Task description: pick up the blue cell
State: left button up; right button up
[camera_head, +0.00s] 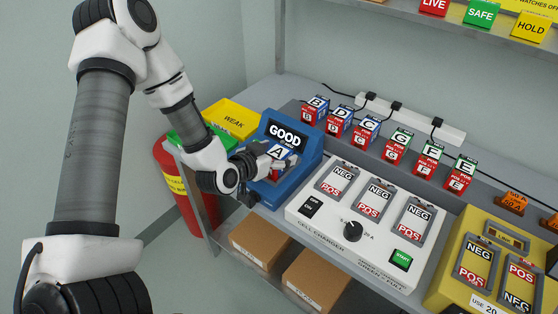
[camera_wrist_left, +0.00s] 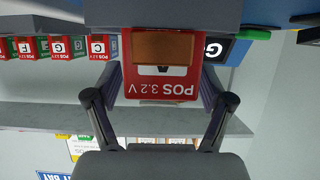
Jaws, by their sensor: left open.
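A cell with a blue-and-white "A" top (camera_head: 278,151) and a red lower part sits in the blue tester (camera_head: 311,150), whose screen reads "GOOD". My left gripper (camera_head: 274,162) is at this cell, partly covering it. In the left wrist view, the cell's red face (camera_wrist_left: 160,90) reads "POS 3.2 V" upside down. My open left fingers stand on either side of it; contact is not clear. Other blue-topped cells, B (camera_head: 318,103), D (camera_head: 343,112) and C (camera_head: 369,124), stand on the back ledge. My right gripper is out of view.
Green-topped cells G (camera_head: 401,136), F (camera_head: 432,149) and E (camera_head: 464,164) continue the row. The white charger (camera_head: 320,210) and yellow unit (camera_head: 445,290) fill the front bench. A yellow "WEAK" bin (camera_head: 231,119) is behind my left arm. A shelf (camera_head: 400,12) hangs above.

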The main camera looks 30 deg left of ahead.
pick_arm(q)
grip_shut()
